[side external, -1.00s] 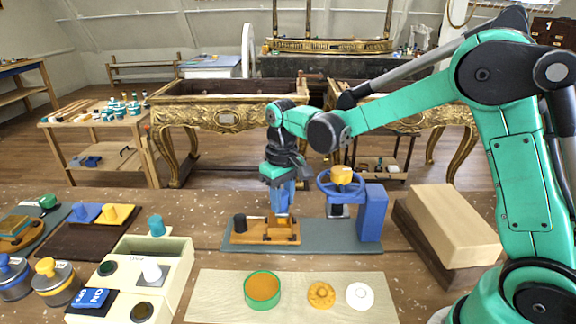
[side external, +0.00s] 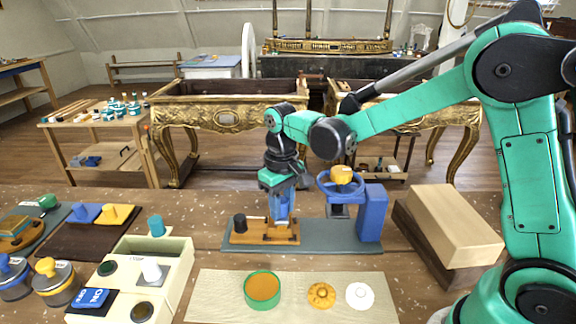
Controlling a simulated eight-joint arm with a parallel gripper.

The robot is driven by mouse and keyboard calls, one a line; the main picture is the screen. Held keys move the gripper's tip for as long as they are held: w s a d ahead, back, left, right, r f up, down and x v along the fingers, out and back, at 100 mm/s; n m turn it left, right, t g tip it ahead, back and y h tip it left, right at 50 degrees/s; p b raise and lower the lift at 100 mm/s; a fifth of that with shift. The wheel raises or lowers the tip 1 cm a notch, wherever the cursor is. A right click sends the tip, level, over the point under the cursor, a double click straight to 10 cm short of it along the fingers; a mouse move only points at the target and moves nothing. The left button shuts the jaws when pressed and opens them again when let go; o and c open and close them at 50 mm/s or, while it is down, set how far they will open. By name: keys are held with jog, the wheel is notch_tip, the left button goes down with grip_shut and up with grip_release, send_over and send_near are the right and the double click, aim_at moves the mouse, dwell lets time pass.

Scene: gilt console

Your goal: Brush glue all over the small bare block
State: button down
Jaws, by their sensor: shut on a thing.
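My gripper (side external: 281,213) points down over the right part of an orange-brown wooden fixture (side external: 262,238) on a grey-blue plate. Its blue fingers are shut on a small part there, mostly hidden by the fingers. A black knob (side external: 240,223) stands at the fixture's left end. A green round dish (side external: 262,288) with orange-brown contents lies on a pale board in front; I cannot tell whether it is glue. I cannot make out a brush or clearly pick out a small bare block. A large pale wooden block (side external: 452,225) lies at the right.
A blue press with a handwheel (side external: 340,187) stands close right of my gripper on the same plate (side external: 340,236). An orange ring piece (side external: 321,295) and a white round piece (side external: 360,295) lie on the pale board (side external: 215,290). A cream box (side external: 180,256) stands at left.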

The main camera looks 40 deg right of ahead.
jog(key=shift+s+a, duration=0.2)
jog(key=shift+s, duration=0.05)
jog(key=shift+w+d, duration=1.65)
notch_tip(320, 180, up, 8)
dwell(0.6)
